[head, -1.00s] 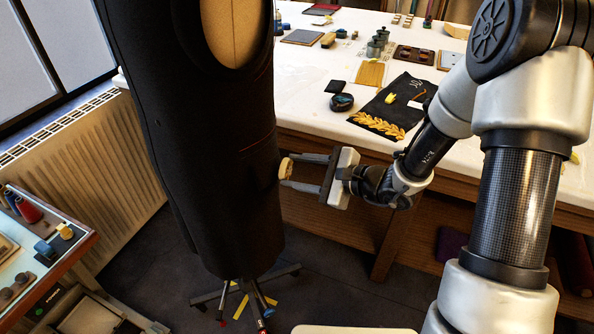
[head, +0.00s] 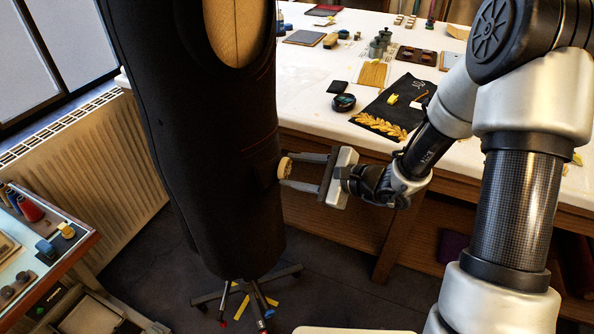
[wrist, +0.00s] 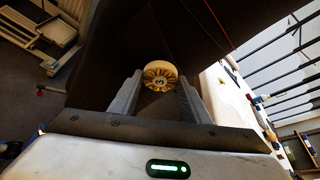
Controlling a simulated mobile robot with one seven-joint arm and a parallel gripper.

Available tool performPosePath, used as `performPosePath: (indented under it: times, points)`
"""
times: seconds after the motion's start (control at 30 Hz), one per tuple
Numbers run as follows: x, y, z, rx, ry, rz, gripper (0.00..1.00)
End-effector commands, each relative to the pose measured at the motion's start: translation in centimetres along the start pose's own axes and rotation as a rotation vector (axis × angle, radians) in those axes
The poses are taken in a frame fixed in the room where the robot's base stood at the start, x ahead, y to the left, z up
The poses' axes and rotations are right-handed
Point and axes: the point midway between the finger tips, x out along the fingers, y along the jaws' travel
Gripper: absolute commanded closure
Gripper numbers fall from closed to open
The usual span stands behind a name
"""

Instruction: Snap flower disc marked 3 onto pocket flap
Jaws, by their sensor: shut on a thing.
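My gripper (wrist: 158,88) is shut on the disc, with one finger on each side. In the head view my gripper (head: 289,173) points left and holds the disc (head: 284,169) at the side of the dark garment. The pocket flap (head: 264,176) is a dark shape on the garment just left of the disc. It is black on black, and I cannot tell whether the disc touches it.
The dark garment (head: 215,150) hangs on a dress form with a wheeled stand (head: 250,290). The white table (head: 310,95) behind holds a black cloth (head: 395,105) with gold leaf trim and several small items. A side cart (head: 40,250) stands at the lower left.

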Motion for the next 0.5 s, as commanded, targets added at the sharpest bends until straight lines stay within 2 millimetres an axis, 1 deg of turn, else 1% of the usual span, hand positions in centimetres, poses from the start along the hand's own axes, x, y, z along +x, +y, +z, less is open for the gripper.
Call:
performPosePath:
  times: [0.4, 0.43, 0.5]
  points:
    - [0.37, -0.02, 0.19, -0.001, -0.001, 0.0, 0.77]
    - [0.37, -0.02, 0.19, -0.001, -0.001, 0.0, 0.55]
    - [0.37, -0.02, 0.19, -0.001, -0.001, 0.0, 0.44]
